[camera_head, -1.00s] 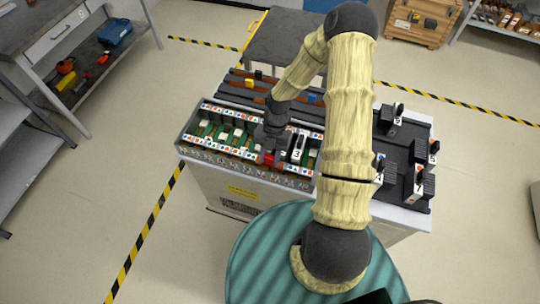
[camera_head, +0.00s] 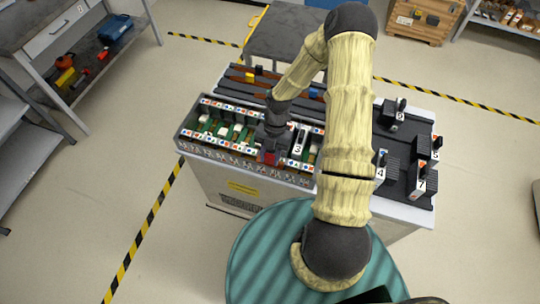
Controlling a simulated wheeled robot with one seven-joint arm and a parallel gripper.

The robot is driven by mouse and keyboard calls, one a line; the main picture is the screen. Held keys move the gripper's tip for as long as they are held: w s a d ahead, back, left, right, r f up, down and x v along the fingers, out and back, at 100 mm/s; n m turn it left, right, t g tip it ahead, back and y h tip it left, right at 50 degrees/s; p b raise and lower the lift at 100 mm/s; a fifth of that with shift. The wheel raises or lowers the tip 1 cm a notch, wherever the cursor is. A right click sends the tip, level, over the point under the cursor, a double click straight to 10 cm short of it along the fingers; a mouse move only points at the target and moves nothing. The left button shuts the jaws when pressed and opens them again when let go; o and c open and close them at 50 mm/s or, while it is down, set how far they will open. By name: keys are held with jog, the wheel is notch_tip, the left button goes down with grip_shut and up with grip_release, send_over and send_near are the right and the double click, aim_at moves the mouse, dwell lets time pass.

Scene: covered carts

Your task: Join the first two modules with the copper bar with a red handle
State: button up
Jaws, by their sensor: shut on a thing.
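My gripper (camera_head: 270,146) points down over the front part of the cart and is shut on the red handle (camera_head: 268,157). The copper bar below the handle is hidden, so I cannot tell whether it touches anything. The open battery tray (camera_head: 240,163) holds a row of modules with green boards and white blocks (camera_head: 222,130), edged by coloured terminal labels. A module marked 3 (camera_head: 298,143) stands upright just right of my gripper. My arm hides part of the row's right end.
Behind the row, brown strips carry a yellow handle (camera_head: 250,77) and a blue handle (camera_head: 312,92). On the cart's right, black modules marked 4 (camera_head: 381,168), 5 (camera_head: 398,114) and 7 (camera_head: 421,180) stand on a dark deck. A grey cart (camera_head: 285,35) stands behind.

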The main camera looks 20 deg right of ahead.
jog(key=shift+f, duration=0.15)
jog(key=o, duration=1.1)
jog(key=b+v, duration=0.3)
jog(key=v, duration=1.4)
jog(key=shift+r, duration=0.25)
jog(key=shift+s, duration=0.1)
